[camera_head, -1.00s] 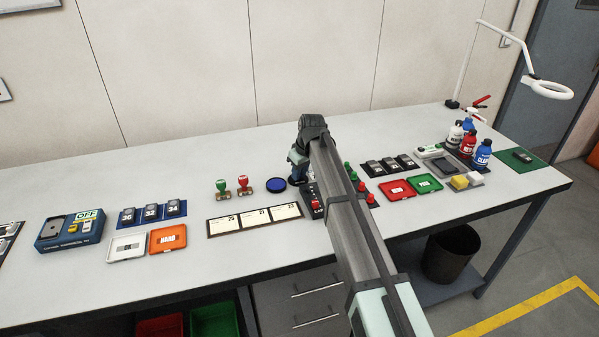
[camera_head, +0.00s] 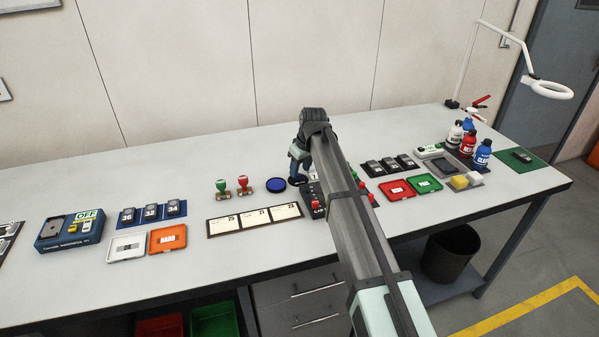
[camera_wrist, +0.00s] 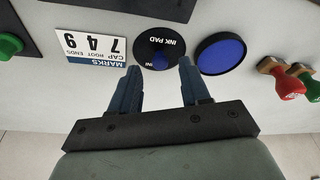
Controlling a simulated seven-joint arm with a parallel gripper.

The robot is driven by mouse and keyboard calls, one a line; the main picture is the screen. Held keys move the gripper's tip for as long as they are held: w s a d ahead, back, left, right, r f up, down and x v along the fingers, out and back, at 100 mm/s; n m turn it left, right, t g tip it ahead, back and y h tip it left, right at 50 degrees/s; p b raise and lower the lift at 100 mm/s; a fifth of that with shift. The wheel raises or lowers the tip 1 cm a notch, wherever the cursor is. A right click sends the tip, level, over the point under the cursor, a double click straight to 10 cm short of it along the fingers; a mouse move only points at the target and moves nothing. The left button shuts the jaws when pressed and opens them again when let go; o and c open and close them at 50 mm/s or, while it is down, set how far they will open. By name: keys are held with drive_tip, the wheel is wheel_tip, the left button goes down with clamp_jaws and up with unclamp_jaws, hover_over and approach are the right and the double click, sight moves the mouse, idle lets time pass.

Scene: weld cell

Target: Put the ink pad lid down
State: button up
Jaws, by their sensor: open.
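The ink pad lid (camera_wrist: 156,47) is a black disc lettered INK PAD with a blue knob. In the wrist view it appears to lie flat on the table, just left of the open ink pad (camera_wrist: 221,54), a round blue pad with a dark rim. The ink pad also shows in the head view (camera_head: 276,185). My gripper (camera_wrist: 157,67) is open, with nothing between its fingers. Its fingertips are near the lid's edge on either side of the knob, apparently above the table. In the head view my arm and gripper largely hide the lid.
A red stamp (camera_head: 245,185) and a green stamp (camera_head: 222,187) stand left of the pad. The MARKS card (camera_wrist: 91,47) lies beside the lid. White cards (camera_head: 255,219) lie in front.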

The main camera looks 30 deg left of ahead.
drive_tip(key=v, duration=0.9)
drive_tip(key=shift+r, duration=0.4)
drive_tip(key=shift+d, duration=0.15)
